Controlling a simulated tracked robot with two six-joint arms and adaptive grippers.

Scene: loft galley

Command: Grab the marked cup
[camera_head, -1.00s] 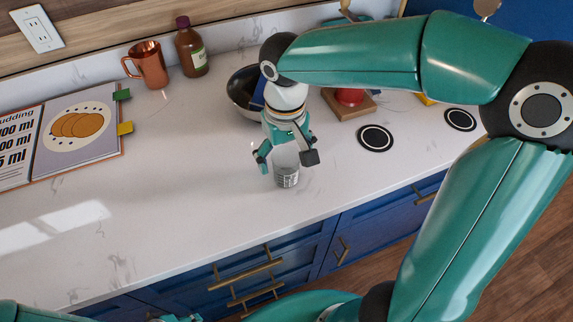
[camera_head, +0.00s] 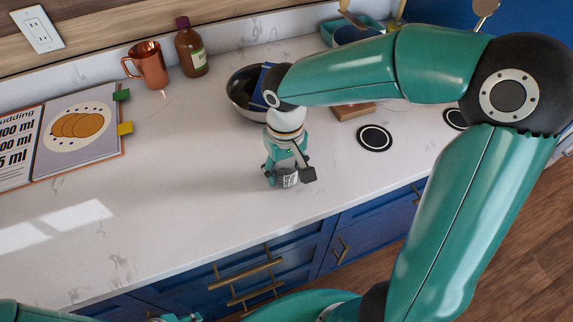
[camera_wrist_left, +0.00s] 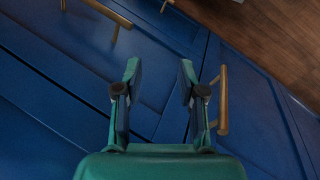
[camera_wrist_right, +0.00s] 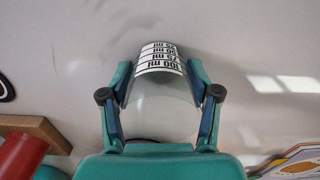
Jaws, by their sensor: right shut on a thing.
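The marked cup (camera_head: 291,180) is a clear cup with a white label of printed ml marks. It stands on the white counter (camera_head: 190,150) near its front edge, partly hidden by my right gripper (camera_head: 289,176). In the right wrist view the cup (camera_wrist_right: 160,90) sits between both fingers of the right gripper (camera_wrist_right: 160,78), which is shut on it; its label shows at the far end. My left gripper (camera_wrist_left: 159,72) is open and empty, in front of the blue cabinet fronts (camera_wrist_left: 60,100).
A dark bowl (camera_head: 240,100) stands just behind the right gripper. A round black-and-white disc (camera_head: 374,138) is to the right. The counter's left front is clear.

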